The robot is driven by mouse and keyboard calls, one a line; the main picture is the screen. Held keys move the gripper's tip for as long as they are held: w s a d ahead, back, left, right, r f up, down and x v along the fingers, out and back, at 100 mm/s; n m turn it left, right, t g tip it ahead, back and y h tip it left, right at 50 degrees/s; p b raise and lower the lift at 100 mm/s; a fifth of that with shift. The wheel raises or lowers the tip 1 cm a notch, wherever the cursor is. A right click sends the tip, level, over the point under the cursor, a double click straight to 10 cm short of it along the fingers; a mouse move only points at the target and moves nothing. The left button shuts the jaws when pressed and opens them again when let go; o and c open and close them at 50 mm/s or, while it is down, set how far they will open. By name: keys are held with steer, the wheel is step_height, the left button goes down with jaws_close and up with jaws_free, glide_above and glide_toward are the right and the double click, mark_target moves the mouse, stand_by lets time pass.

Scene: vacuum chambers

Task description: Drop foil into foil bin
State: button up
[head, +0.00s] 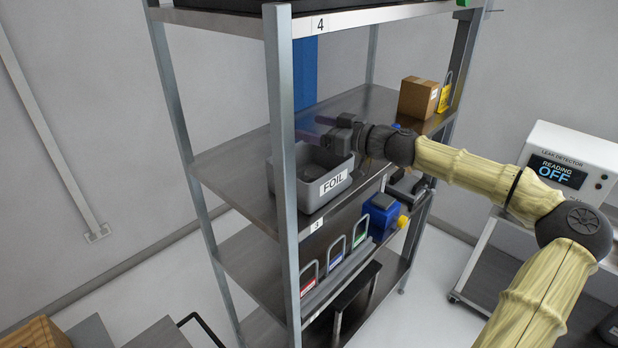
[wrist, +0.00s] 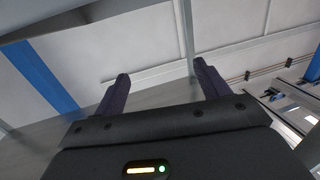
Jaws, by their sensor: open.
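The foil bin (head: 330,187) is a grey open-topped bin with a white "FOIL" label. It stands on the middle shelf, marked 3, behind the front post in the head view. My gripper (head: 312,128) is above the bin, pointing left, with its purple fingers spread. In the wrist view the two fingers of my gripper (wrist: 160,88) stand wide apart with nothing between them. I cannot see any foil; the bin's inside is dark and partly hidden by the gripper and the post.
The shelf's front post (head: 283,170) rises close to the bin. A cardboard box (head: 417,97) and a yellow padlock-shaped tag (head: 445,95) sit at the shelf's right end. A leak detector (head: 570,165) stands on a cart at right. The shelf left of the bin is clear.

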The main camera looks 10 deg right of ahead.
steer(key=shift+s+d, duration=0.15)
steer(key=f+b+v, duration=0.1)
steer(key=b+v, duration=0.5)
steer(key=v, duration=1.1)
steer(key=shift+r+b, duration=0.35)
steer(key=shift+r, duration=0.15)
